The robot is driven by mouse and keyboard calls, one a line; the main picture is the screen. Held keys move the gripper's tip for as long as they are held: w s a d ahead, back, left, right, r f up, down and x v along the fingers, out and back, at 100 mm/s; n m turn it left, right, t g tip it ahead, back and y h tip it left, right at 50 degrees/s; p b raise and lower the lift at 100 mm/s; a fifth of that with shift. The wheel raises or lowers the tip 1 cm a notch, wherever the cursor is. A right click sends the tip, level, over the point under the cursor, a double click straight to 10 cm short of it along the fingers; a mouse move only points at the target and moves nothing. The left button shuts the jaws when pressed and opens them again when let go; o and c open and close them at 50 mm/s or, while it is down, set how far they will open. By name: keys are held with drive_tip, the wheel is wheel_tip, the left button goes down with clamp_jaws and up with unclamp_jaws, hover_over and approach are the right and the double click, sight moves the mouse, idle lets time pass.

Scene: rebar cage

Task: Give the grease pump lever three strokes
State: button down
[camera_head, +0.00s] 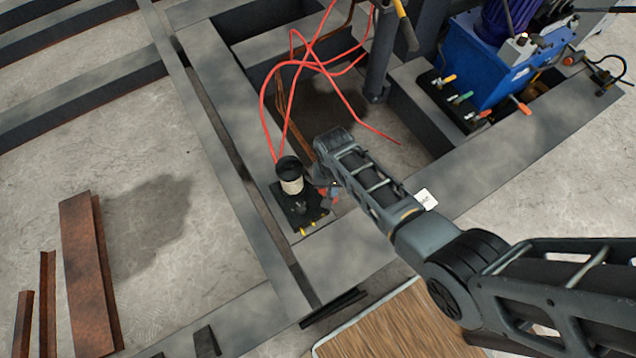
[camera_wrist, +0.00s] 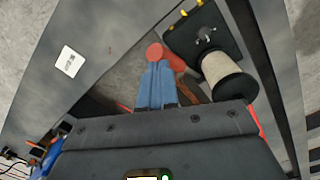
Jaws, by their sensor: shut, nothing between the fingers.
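The grease pump stands on a dark plate (camera_head: 300,212) on the grey steel frame, with a cream and black reservoir (camera_head: 290,178). In the wrist view its plate (camera_wrist: 205,30) is at the upper right and its reservoir (camera_wrist: 216,67) leans toward the lower right. A red round knob (camera_wrist: 154,52), seemingly the lever's end, shows right at the tips of my gripper (camera_wrist: 157,64). The blue fingers are together with nothing between them. Whether they touch the knob, I cannot tell. In the head view, my wrist hides most of the lever and fingers beside the pump.
Red hoses (camera_head: 265,100) loop up from behind the pump. A blue hydraulic unit (camera_head: 487,75) stands at the upper right. A white label (camera_head: 426,199) lies on the frame beam near my arm. Rusty steel angles (camera_head: 85,265) lie at the lower left; the floor between is clear.

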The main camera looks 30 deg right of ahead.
drive_tip(key=shift+s+f, duration=0.1)
drive_tip(key=shift+s+f, duration=0.4)
drive_tip(key=shift+f, duration=0.05)
idle(0.4)
drive_tip(key=shift+s+f, duration=0.5)
drive_tip(key=shift+b, duration=0.3)
drive_tip(key=shift+s+f, duration=0.45)
drive_tip(key=shift+f, duration=0.1)
